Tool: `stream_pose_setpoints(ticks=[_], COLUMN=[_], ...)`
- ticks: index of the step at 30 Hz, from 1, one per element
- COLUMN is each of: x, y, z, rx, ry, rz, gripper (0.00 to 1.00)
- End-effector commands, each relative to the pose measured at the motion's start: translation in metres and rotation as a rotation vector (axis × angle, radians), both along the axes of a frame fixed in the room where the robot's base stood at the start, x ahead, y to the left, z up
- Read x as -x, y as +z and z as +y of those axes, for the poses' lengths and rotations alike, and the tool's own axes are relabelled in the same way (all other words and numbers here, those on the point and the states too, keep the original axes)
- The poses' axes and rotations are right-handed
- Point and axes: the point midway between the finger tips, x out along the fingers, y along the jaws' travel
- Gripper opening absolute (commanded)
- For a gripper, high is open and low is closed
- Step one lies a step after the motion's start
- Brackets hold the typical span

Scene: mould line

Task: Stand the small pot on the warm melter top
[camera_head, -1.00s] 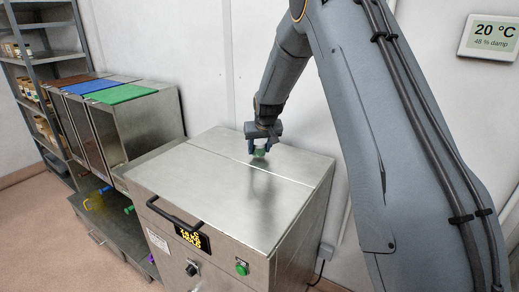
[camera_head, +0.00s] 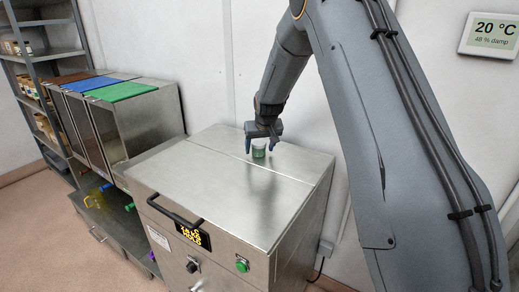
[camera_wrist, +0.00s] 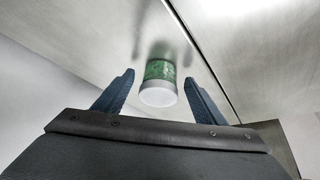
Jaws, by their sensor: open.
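The small pot (camera_head: 259,149) is green with a white end and stands upright on the steel melter top (camera_head: 205,185), near its back edge. In the wrist view the pot (camera_wrist: 159,82) shows its white end towards me, with its reflection in the metal beyond it. My gripper (camera_head: 262,147) is open, with one finger on each side of the pot. In the wrist view gaps show between the pot and both fingers of my gripper (camera_wrist: 160,77).
Left stand steel bins with brown, blue and green lids (camera_head: 120,91). Most of the melter top is clear.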

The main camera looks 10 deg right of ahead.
Motion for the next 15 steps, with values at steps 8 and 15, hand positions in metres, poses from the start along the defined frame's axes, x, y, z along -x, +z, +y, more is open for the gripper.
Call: stream_pose_setpoints(ticks=[8, 15], x=[0.021, 0.042], y=[0.039, 0.074], z=[0.0, 0.0], rx=[0.0, 0.0], ry=[0.0, 0.0], rz=[-0.004, -0.003], gripper=[0.64, 0.64])
